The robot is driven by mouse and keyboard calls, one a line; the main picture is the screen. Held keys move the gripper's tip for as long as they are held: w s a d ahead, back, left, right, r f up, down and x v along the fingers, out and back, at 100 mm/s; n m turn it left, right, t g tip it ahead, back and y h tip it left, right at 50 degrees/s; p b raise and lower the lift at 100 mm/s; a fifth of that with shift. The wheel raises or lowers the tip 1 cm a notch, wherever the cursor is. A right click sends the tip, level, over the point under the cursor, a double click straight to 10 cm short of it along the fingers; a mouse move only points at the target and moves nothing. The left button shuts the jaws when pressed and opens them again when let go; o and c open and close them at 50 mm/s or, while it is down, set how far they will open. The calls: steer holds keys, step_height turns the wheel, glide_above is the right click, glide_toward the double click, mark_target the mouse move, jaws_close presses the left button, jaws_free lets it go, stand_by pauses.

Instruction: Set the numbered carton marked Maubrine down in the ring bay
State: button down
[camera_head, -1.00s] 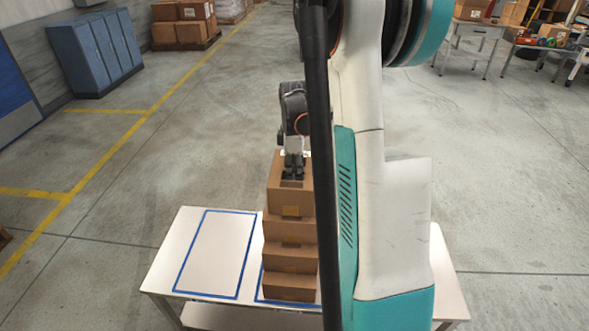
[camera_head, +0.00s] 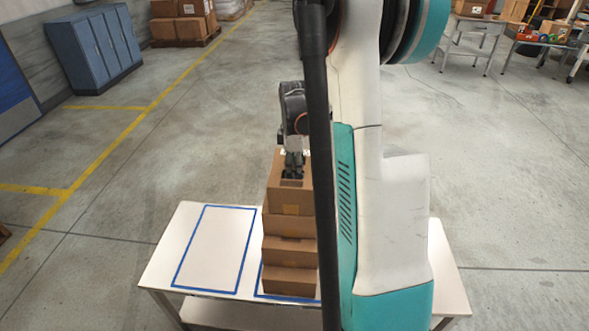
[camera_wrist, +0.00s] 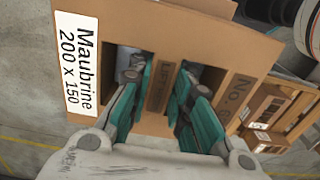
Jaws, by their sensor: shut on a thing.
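The brown Maubrine carton (camera_wrist: 150,65) fills much of the wrist view. Its white label reads "Maubrine 200 x 150", and a "No." marking with an unclear digit is printed on the right. My gripper (camera_wrist: 165,85) is shut on this carton, its fingers in the openings of the top face. In the head view my gripper (camera_head: 293,168) holds the carton (camera_head: 290,200) at the top of a column of cartons (camera_head: 289,252). Whether it touches the one below is unclear. Two blue-outlined areas show on the white table: an empty left one (camera_head: 238,250) and one partly hidden under the stack (camera_head: 275,297). No ring mark is readable.
The white table (camera_head: 165,255) has free room at left; my arm hides much of its right side. Blue cabinets (camera_head: 95,45), a loaded pallet (camera_head: 185,25) and a grey workbench (camera_head: 470,35) stand farther back. Open floor surrounds the table.

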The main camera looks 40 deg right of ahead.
steer(key=shift+f, duration=0.2)
steer(key=c, duration=1.4)
jaws_free()
steer(key=shift+r, duration=0.15)
step_height(320, 180, up, 12)
steer(key=shift+a, duration=0.1)
